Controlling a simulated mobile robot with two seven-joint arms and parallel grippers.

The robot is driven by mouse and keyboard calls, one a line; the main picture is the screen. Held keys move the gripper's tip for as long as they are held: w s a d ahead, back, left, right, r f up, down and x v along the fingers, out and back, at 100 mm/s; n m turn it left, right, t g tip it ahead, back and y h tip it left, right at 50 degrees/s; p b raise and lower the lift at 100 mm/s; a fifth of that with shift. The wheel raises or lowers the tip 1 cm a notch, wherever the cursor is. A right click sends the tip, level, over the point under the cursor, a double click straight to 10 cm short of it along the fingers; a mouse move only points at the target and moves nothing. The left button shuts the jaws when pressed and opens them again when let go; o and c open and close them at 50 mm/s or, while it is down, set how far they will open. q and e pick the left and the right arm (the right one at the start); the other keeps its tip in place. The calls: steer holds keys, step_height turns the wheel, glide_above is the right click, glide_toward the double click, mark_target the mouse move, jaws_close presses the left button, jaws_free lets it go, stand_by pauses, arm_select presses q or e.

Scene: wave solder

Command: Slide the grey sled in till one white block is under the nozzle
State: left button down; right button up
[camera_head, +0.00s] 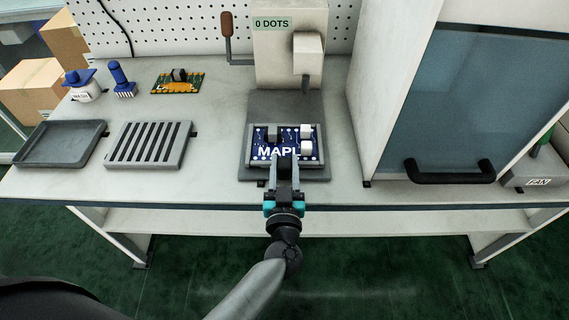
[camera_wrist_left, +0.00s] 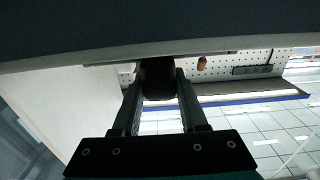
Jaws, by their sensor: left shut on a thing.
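The grey sled (camera_head: 248,146) carries a blue board (camera_head: 262,144) marked with white letters. Two white blocks (camera_head: 306,147) stand at the board's right side, one behind the other, and a dark block (camera_head: 273,133) stands left of them. The nozzle (camera_head: 305,84) hangs from the machine head behind the sled; the white blocks are in front of it, not under it. My left gripper (camera_head: 284,162) is at the sled's front edge. In the left wrist view its fingers (camera_wrist_left: 160,90) are shut on a dark rounded handle (camera_wrist_left: 157,77). My right gripper is out of view.
The machine (camera_head: 285,45) reads "0 DOTS" and has a lever (camera_head: 227,30) at left. A dark base plate (camera_head: 287,104) lies below the nozzle. A slotted rack (camera_head: 148,145) and a tray (camera_head: 58,143) stand left; a glass-fronted cabinet (camera_head: 480,90) stands right.

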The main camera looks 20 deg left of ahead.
mark_target(285, 154)
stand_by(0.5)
arm_select(q)
steer(key=shift+p+x, duration=0.3)
steer(key=shift+x, duration=0.85)
steer(key=shift+w+a, duration=0.15)
steer(key=shift+w, duration=0.4)
steer(key=shift+c, duration=2.2)
jaws_free()
steer(key=shift+s, duration=0.15)
